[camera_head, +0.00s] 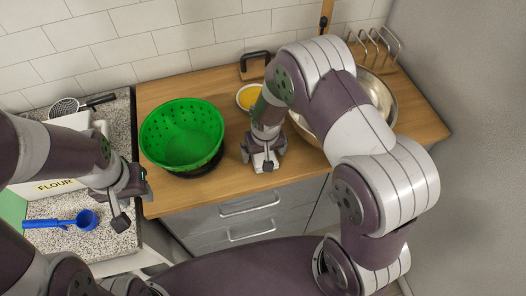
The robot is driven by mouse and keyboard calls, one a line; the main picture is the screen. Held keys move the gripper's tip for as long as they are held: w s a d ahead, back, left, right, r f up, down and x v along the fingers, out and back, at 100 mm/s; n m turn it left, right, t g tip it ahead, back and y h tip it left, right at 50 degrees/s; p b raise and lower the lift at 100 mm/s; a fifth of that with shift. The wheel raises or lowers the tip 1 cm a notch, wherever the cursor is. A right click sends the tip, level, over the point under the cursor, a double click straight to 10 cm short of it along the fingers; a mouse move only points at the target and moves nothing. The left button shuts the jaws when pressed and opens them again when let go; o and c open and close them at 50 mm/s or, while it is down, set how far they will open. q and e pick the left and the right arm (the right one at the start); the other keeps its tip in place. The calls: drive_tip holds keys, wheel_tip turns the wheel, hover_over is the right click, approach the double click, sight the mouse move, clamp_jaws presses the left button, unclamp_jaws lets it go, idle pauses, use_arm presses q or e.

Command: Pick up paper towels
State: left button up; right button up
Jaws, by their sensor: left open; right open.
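I can make out no paper towels in this view. My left gripper (122,207) is open above the right edge of the speckled counter, to the right of the blue scoop. My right gripper (264,160) is open and points down over the wooden counter. It is just right of the green colander (183,133) and in front of a small yellow-filled bowl (248,96). Nothing shows between the fingers of either gripper. My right arm hides part of the counter behind it.
A metal bowl (381,98) and a wire rack (378,45) stand at the back right. The speckled counter (50,236) holds a flour container (57,186), a blue scoop (85,220) and a strainer (64,108). The wooden counter's front (215,194) is clear.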

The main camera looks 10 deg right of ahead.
drive_tip(key=shift+w+f, duration=0.1)
drive_tip(key=shift+f, duration=0.15)
drive_tip(key=c, duration=1)
drive_tip(key=shift+c, duration=0.2)
drive_tip(key=shift+r, duration=0.15)
wheel_tip(320, 180, up, 10)
drive_tip(key=shift+f+b, duration=0.25)
drive_tip(key=shift+b, duration=0.5)
drive_tip(key=shift+r, duration=0.2)
drive_tip(key=shift+o, duration=0.9)
drive_tip(key=shift+c, duration=0.5)
